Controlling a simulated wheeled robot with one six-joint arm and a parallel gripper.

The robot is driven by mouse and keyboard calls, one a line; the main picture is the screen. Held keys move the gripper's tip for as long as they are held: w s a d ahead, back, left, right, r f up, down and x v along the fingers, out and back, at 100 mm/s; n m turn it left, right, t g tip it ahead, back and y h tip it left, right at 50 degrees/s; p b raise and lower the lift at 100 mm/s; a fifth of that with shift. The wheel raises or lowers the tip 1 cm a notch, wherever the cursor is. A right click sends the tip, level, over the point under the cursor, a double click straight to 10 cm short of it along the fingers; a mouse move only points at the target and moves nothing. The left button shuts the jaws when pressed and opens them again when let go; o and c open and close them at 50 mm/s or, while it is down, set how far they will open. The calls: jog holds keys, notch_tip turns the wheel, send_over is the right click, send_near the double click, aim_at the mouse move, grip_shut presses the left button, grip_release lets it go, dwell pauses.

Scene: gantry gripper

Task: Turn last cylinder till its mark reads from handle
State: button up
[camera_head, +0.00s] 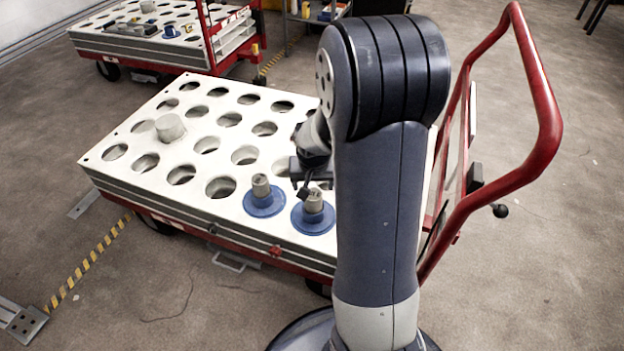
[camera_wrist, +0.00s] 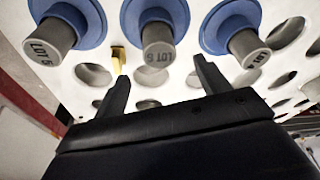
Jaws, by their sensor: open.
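A row of three blue-flanged cylinders with grey stems shows in the wrist view: left (camera_wrist: 50,38), middle (camera_wrist: 157,45) and right (camera_wrist: 244,45). The left and middle stems carry dark "LOT" lettering; the right stem's mark is small and slanted. In the head view two show, left (camera_head: 264,198) and right (camera_head: 313,212), seated in the cart's white top (camera_head: 190,208); the third is out of sight there, perhaps behind my arm. My gripper (camera_wrist: 160,70) is open and empty, its fingers pointing towards the middle cylinder, apart from it. The cart's red handle (camera_head: 545,120) rises at the right.
A plain grey cylinder (camera_head: 170,128) stands on the white top among several empty holes. A yellow piece (camera_wrist: 118,58) shows beside the left finger. A second cart (camera_head: 140,45) stands at the back left.

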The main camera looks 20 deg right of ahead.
aim_at(314, 194)
jog(key=b+x, duration=0.2)
jog(key=x, duration=0.7)
jog(key=shift+s+f+b, duration=0.1)
jog(key=shift+b, duration=0.3)
jog(key=c, duration=1.3)
jog(key=shift+c, duration=0.4)
jog(key=shift+r+p, duration=0.25)
jog(key=shift+p, duration=0.05)
jog(key=shift+n, duration=0.5)
jog(key=shift+f+n+y, duration=0.1)
jog(key=shift+n+y, duration=0.3)
jog(key=shift+n, duration=0.6)
